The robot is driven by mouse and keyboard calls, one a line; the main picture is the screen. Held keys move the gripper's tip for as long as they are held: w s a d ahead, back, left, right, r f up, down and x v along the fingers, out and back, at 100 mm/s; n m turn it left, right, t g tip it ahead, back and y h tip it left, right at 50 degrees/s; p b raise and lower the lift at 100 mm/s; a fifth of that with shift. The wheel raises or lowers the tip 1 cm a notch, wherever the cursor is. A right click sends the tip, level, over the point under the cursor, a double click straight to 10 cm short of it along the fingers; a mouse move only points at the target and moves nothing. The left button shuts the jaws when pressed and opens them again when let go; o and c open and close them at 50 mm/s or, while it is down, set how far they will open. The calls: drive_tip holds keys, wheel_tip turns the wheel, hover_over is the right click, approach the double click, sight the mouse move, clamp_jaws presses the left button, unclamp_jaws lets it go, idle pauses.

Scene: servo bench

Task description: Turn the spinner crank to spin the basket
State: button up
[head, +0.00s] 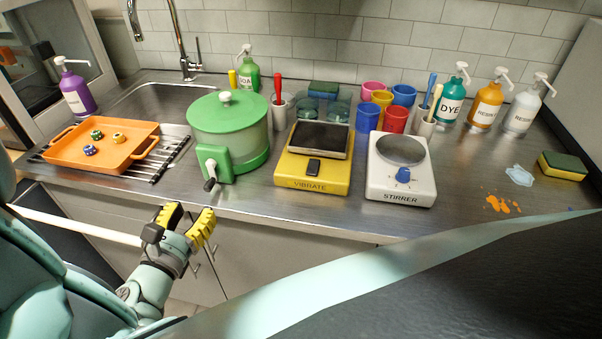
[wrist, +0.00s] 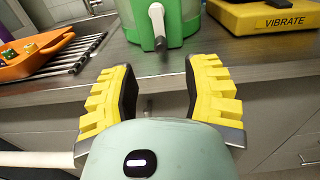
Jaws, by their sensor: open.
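The green spinner (head: 228,125) stands on the steel counter, with a green lid and a clear greenish basket wall. Its crank (head: 210,177) sticks out of a green box on its front, with a dark handle pointing down. In the wrist view the crank (wrist: 158,25) shows as a pale arm with a dark handle, straight ahead. The basket inside cannot be made out clearly. My gripper (head: 187,218) is open and empty, below and in front of the counter edge, apart from the crank. In the wrist view its yellow-padded fingers (wrist: 160,80) are spread below the crank.
An orange tray (head: 75,160) on a drying rack stands left of the spinner. A yellow VIBRATE plate (head: 312,183) stands close on its right, then a white STIRRER (head: 400,190). The counter's front edge (wrist: 155,85) lies between my gripper and the crank. Cups and pump bottles stand behind.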

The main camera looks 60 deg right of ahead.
sight(207, 190)
drive_tip(key=p+x, duration=0.1)
drive_tip(key=x, duration=0.7)
drive_tip(key=shift+d, duration=0.25)
